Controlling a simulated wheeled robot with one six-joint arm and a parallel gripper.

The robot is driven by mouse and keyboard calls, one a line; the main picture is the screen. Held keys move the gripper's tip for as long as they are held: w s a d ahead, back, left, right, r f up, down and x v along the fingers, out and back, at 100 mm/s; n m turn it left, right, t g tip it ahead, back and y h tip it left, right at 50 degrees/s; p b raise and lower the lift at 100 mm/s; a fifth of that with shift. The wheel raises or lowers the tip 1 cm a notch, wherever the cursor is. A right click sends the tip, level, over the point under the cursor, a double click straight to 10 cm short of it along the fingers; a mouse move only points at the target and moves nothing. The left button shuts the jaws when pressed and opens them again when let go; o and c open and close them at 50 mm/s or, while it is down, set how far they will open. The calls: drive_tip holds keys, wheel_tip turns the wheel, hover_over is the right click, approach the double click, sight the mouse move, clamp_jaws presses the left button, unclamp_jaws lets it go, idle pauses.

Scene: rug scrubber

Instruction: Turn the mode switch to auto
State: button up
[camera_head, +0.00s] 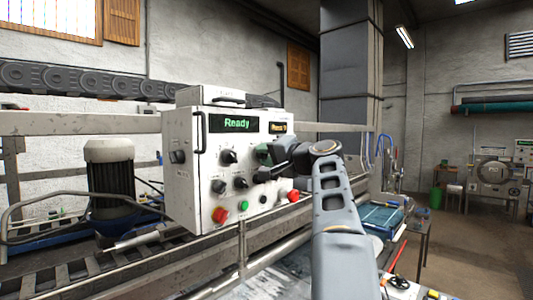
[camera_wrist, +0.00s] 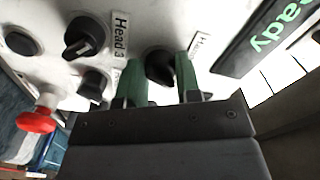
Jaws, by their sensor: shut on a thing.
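The white control box (camera_head: 205,205) stands in the middle of the head view, with black rotary switches on its front. My gripper (camera_head: 264,156) is at the upper right part of this front. In the wrist view, the green fingers of my gripper (camera_wrist: 162,75) are shut on a black rotary switch (camera_wrist: 159,67), one on each side of it. The label beside this switch is too small and cut off to read, so I cannot confirm it is the mode switch or see its setting. My gripper hides this switch in the head view.
Other black switches (camera_head: 229,156) sit close by; one (camera_wrist: 85,37) is labelled "Head 3" or similar. A green "Ready" display (camera_head: 237,124) is above. A red mushroom button (camera_wrist: 36,120) sticks out from the panel. A grey motor (camera_head: 110,170) stands left of the box.

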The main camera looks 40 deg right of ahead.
drive_tip(key=shift+r+m+p, duration=0.1)
drive_tip(key=shift+m+p, duration=0.35)
drive_tip(key=shift+m, duration=1.15)
drive_tip(key=o, duration=0.9)
drive_tip(key=shift+s, duration=0.1)
drive_tip(key=s+b, duration=0.1)
drive_tip(key=s, duration=0.3)
drive_tip(key=s+d+b, duration=0.1)
drive_tip(key=s, duration=0.4)
drive_tip(key=s+d+b, duration=0.1)
drive_tip(key=s+b, duration=0.1)
drive_tip(key=s, duration=0.2)
drive_tip(key=shift+s+d, duration=0.25)
